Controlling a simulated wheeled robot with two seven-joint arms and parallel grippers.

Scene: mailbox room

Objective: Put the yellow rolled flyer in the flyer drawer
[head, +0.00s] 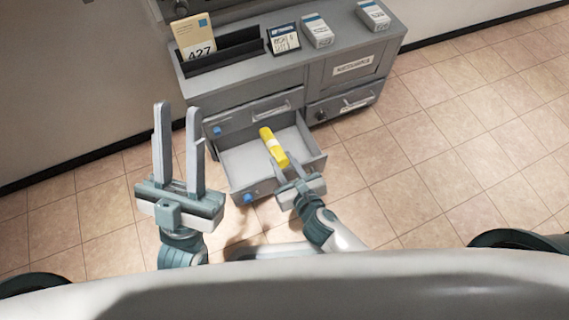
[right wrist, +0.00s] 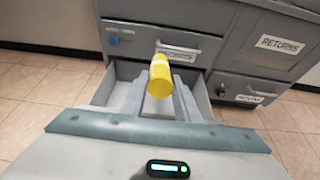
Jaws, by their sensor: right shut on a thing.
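The yellow rolled flyer (head: 272,146) has a pale band and is held in my right gripper (head: 282,170). It also shows in the right wrist view (right wrist: 160,76), between the fingers. The right gripper is shut on it, over the open drawer (head: 234,160) at the lower left of the grey cabinet. The flyer looks to be above the drawer floor; the exact height is hard to tell. The drawer looks empty. My left gripper (head: 179,150) is open and empty, left of the drawer.
The grey cabinet (head: 318,76) carries a black sorter (head: 222,52) with a card marked 427 (head: 194,40), a dark small sign (head: 284,39) and two white boxes (head: 317,30) (head: 373,15). A closed drawer (head: 262,112) sits above the open one. Tiled floor lies free at right.

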